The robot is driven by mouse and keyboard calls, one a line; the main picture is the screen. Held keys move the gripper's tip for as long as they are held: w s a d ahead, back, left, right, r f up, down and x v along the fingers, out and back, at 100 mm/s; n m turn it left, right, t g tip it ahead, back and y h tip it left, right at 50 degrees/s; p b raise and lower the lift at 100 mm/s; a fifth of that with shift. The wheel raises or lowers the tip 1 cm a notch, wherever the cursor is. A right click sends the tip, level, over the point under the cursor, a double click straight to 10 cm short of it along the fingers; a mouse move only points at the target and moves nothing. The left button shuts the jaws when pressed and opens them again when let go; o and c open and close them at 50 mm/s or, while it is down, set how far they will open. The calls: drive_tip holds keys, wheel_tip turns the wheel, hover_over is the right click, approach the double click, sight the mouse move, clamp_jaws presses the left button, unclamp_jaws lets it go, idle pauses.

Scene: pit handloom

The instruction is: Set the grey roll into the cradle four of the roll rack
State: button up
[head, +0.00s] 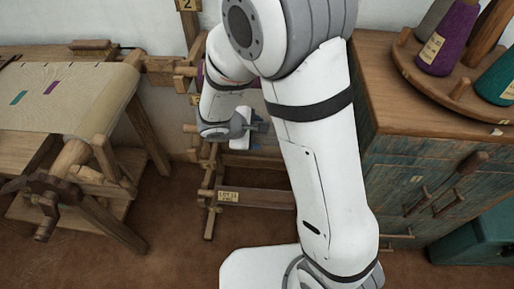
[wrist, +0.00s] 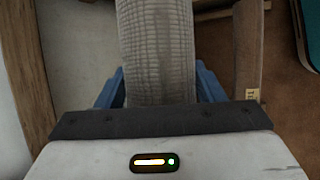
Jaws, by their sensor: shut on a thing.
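The grey roll (wrist: 157,45) fills the middle of the wrist view, its ribbed cloth running away from me. The blue fingers of my gripper (wrist: 158,88) press on its two sides and are shut on it. In the head view my gripper (head: 257,138) is over the wooden roll rack (head: 220,178), partly behind my own arm. The rack stands on the floor between the loom and the cabinet, with a small label on its lower rail. My arm hides much of it, and I cannot tell which cradle is four or whether the roll touches one.
The loom with pale cloth (head: 70,95) stands at the left. A teal wooden cabinet (head: 430,180) at the right carries a round stand (head: 440,85) with several yarn cones. A teal box (head: 480,235) sits at the lower right. Brown floor (head: 170,225) is clear left of the rack.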

wheel_tip(320, 180, down, 7)
drive_tip(key=b, duration=0.1)
drive_tip(key=shift+b, duration=0.35)
drive_tip(key=o, duration=1.6)
drive_tip(key=shift+d, duration=0.1)
drive_tip(key=p+v, duration=0.3)
drive_tip(key=v, duration=0.9)
drive_tip(key=s+d+r+m+g+y, duration=0.1)
drive_tip(key=s+d+r+m+y, duration=0.1)
drive_tip(key=s+d+r+m, duration=0.2)
drive_tip(key=s+d+r+m+g+y, duration=0.1)
drive_tip(key=s+d+r+m+y, duration=0.1)
drive_tip(key=s+d+r+m, duration=0.2)
drive_tip(key=s+d+r+m+g+y, duration=0.1)
drive_tip(key=s+d+r+m+y, duration=0.1)
drive_tip(key=s+d+r+m, duration=0.2)
drive_tip(key=shift+s+d+r+m, duration=0.15)
drive_tip(key=shift+d+m, duration=0.45)
drive_tip(key=shift+d, duration=0.35)
drive_tip(key=shift+s+d+r+m, duration=0.15)
drive_tip(key=shift+d+m, duration=0.45)
drive_tip(key=shift+d, duration=0.35)
